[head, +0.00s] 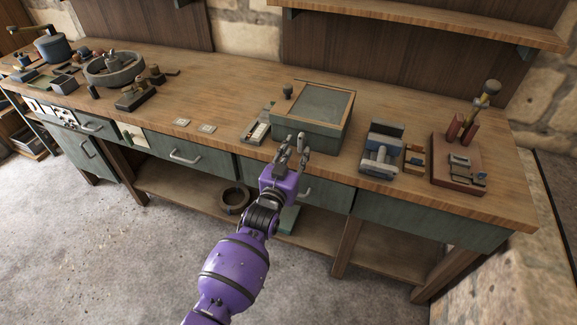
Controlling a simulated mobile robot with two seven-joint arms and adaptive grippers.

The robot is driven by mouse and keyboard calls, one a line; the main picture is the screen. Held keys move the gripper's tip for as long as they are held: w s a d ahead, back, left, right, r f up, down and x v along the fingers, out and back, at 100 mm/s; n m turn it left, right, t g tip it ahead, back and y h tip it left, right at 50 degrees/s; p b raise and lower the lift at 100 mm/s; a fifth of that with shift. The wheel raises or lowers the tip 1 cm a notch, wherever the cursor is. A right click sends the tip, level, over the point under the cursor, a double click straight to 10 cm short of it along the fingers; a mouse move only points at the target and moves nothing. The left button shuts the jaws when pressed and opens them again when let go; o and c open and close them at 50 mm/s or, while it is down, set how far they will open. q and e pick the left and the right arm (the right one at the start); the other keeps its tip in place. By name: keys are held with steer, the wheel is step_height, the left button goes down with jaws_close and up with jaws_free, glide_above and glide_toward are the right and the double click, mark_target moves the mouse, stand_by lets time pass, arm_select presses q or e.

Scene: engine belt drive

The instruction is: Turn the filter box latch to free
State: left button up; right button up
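A green box with a framed lid panel (322,103), which looks like the filter box, stands on the workbench near its front edge. A small dark knob (288,91) sits at its back left corner. I cannot make out a latch for sure; the front of the box is partly covered by my gripper. My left gripper (291,146), on a purple arm, is in front of the box at its lower left front. Its fingers are apart with nothing seen between them. I cannot tell whether they touch the box. My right gripper is not in view.
A small tray (256,131) lies left of the box, and a blue-grey vise-like device (381,150) stands to its right. A red-brown board with tools (457,165) is at the right end. A round metal housing (114,70) sits far left. The bench between is mostly clear.

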arm_select(q)
steer(key=v, duration=0.8)
steer(key=shift+s+a, duration=0.15)
steer(key=shift+s, duration=0.2)
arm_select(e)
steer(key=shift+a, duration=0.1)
arm_select(q)
steer(key=s+a+f+n+g+y, duration=0.1)
steer(key=s+a+f+g, duration=0.2)
steer(key=s, duration=0.9)
steer(key=s+a+f+n+g+y+p, duration=0.1)
steer(key=s+a+f+g+y, duration=0.1)
steer(key=s+a+f, duration=0.5)
steer(key=s+a+f+n+g+y, duration=0.1)
steer(key=s+a+f, duration=0.5)
steer(key=s, duration=1.3)
step_height(320, 180, down, 4)
steer(key=g+y, duration=0.1)
steer(key=g, duration=0.1)
steer(key=shift+f+g+p, duration=0.15)
steer(key=shift+g+p, duration=0.15)
steer(key=shift+p, duration=0.05)
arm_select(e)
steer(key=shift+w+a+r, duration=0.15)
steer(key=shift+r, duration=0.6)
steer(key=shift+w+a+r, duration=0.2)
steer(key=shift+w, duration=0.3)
